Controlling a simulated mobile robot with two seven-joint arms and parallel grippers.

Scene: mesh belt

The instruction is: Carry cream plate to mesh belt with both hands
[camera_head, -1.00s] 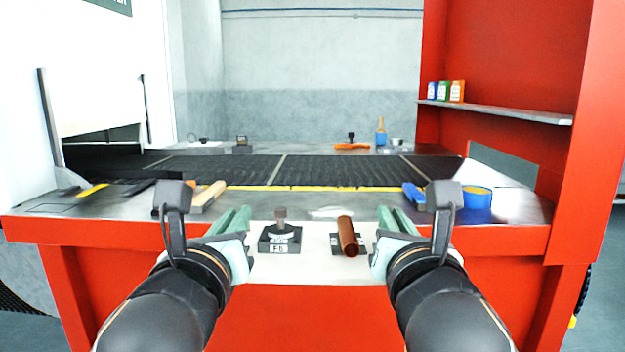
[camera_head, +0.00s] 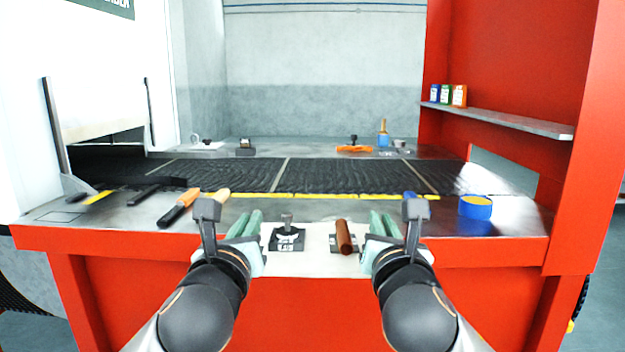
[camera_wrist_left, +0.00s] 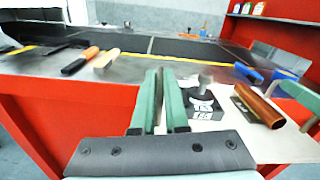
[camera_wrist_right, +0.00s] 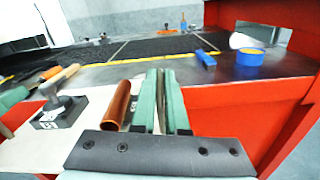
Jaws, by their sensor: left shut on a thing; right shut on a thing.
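The cream plate (camera_head: 308,264) is level between my two grippers, in front of the red bench's near edge. It carries a dark block with a grey knob (camera_head: 287,236) and a copper-coloured tube (camera_head: 344,236) lying beside it. My left gripper (camera_head: 246,222) is shut on the plate's left side, and my right gripper (camera_head: 381,222) is shut on its right side. The fingers' exact contact with the plate is hidden. The wide black mesh belt (camera_head: 330,178) runs across the bench beyond, with a yellow line on its near edge. The plate is apart from the belt.
The grey bench top (camera_head: 120,214) lies between plate and belt. An orange-handled tool (camera_head: 178,208) lies at left, a blue roll of tape (camera_head: 475,207) at right. A blue item (camera_head: 410,197) lies near my right gripper. A red frame with a shelf (camera_head: 500,117) rises at right.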

